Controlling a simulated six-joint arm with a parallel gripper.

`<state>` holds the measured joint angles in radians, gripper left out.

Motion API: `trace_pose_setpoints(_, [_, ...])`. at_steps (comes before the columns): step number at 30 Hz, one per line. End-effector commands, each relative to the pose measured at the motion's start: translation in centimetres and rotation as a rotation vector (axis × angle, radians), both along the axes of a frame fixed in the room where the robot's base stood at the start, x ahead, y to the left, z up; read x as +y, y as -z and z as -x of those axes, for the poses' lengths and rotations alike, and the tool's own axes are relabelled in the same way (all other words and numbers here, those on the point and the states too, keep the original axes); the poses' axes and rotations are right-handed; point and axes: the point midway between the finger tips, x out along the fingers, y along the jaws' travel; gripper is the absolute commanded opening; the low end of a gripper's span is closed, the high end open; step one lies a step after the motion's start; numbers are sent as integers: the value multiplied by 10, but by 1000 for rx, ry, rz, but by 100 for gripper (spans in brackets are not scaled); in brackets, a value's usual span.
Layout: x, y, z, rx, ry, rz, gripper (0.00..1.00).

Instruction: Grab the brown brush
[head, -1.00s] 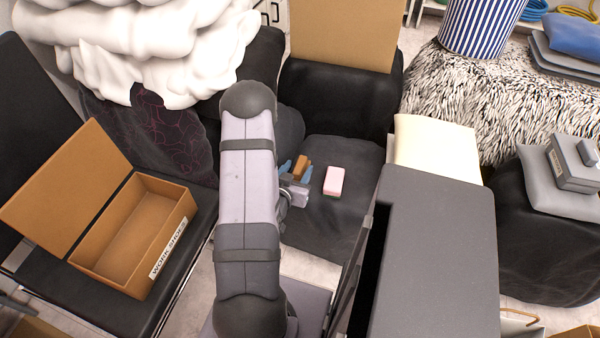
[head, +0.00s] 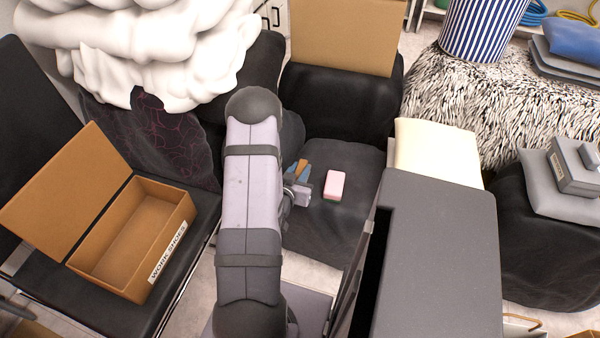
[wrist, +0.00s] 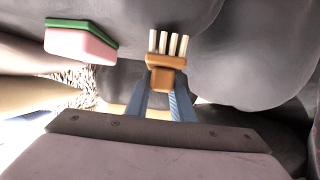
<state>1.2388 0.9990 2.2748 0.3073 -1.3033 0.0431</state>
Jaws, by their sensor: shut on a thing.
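The brown brush (wrist: 165,63) has an orange-brown body and pale bristles. In the wrist view it sits between the tips of my gripper (wrist: 162,95), whose two blue fingers are shut on it. The bristles point away from the gripper. In the head view the brush (head: 301,167) shows as a small brown piece between the blue fingertips of my gripper (head: 298,172), over the dark chair seat. My arm hides part of the area to its left. I cannot tell whether the brush touches the seat.
A pink sponge (head: 335,185) with a green side (wrist: 82,27) lies on the dark seat, right of the gripper. A grey box (head: 440,250) stands to the right. An open, empty cardboard box (head: 185,215) labelled "WORK SHOES" is on the left chair.

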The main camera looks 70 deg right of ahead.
Motion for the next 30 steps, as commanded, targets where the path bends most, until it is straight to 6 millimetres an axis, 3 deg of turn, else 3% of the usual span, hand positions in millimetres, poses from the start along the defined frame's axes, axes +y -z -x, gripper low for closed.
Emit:
trace_pose_setpoints(5, [-1, -17, 0, -1, 0, 4, 0])
trace_pose_setpoints(18, [-1, -86, 0, -1, 0, 4, 0])
trace_pose_setpoints(30, [0, -100, -1, 0, -1, 2, 0])
